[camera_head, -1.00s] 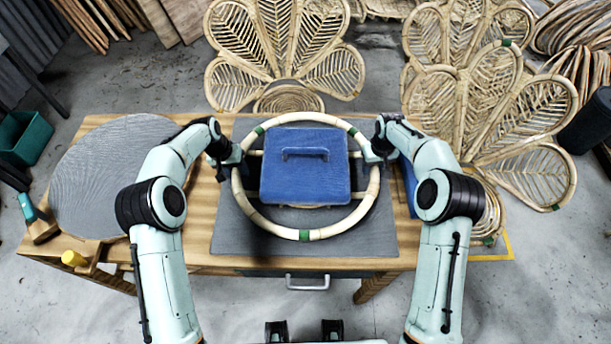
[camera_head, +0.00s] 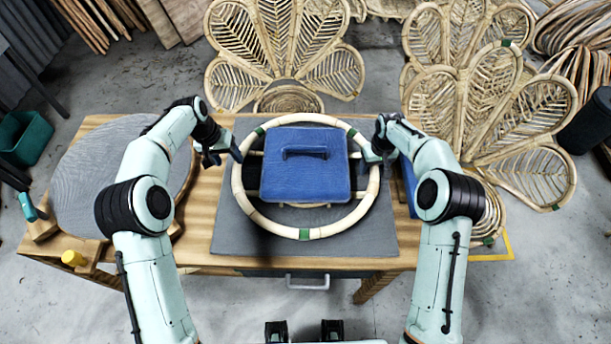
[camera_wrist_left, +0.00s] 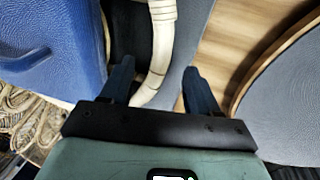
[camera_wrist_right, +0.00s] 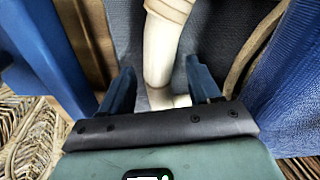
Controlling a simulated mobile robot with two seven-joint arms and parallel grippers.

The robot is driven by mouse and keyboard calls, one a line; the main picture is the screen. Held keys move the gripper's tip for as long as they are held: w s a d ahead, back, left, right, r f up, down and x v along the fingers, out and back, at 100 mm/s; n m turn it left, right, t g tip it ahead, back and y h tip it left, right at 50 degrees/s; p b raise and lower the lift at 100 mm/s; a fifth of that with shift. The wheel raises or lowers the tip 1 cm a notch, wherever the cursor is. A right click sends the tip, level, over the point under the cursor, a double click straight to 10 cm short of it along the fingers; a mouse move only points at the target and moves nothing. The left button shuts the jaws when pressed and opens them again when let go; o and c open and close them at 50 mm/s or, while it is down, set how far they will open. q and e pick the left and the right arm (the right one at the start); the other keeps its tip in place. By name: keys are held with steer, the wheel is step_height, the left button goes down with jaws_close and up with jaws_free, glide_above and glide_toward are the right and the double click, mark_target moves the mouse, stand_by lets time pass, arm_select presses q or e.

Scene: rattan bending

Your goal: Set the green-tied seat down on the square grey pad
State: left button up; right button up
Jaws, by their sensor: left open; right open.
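The green-tied seat is a pale rattan ring (camera_head: 303,234) with green ties on its rim. It lies flat over the square grey pad (camera_head: 232,238) on the table, and I cannot tell whether it touches all round. Light crossbars show beneath a blue handled block (camera_head: 305,178) in its middle. My left gripper (camera_head: 222,156) is open just left of the ring; in the left wrist view the ring (camera_wrist_left: 162,45) shows beyond and between its fingers. My right gripper (camera_head: 375,152) is open at the ring's right side; the ring (camera_wrist_right: 160,50) shows between its fingers.
The wooden table (camera_head: 205,205) holds a round grey-topped disc (camera_head: 90,175) at left and a yellow-ended tool (camera_head: 75,258) at front left. Another blue object (camera_head: 408,185) stands right of the pad. Rattan chair backs (camera_head: 283,50) stand behind and right. A green bin (camera_head: 25,138) is on the floor.

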steer(key=shift+r, duration=0.3)
arm_select(q)
steer(key=v, duration=0.4)
steer(key=shift+r, duration=0.3)
arm_select(e)
step_height(320, 180, up, 11)
steer(key=shift+s+r, duration=0.2)
steer(key=shift+s, duration=0.2)
arm_select(q)
steer(key=a+p, duration=0.1)
steer(key=a, duration=0.5)
steer(key=shift+p, duration=0.35)
arm_select(e)
steer(key=shift+w+r, duration=0.25)
steer(key=shift+r, duration=0.45)
steer(key=shift+w+r, duration=0.25)
steer(key=shift+r, duration=0.4)
arm_select(q)
steer(key=shift+s, duration=0.15)
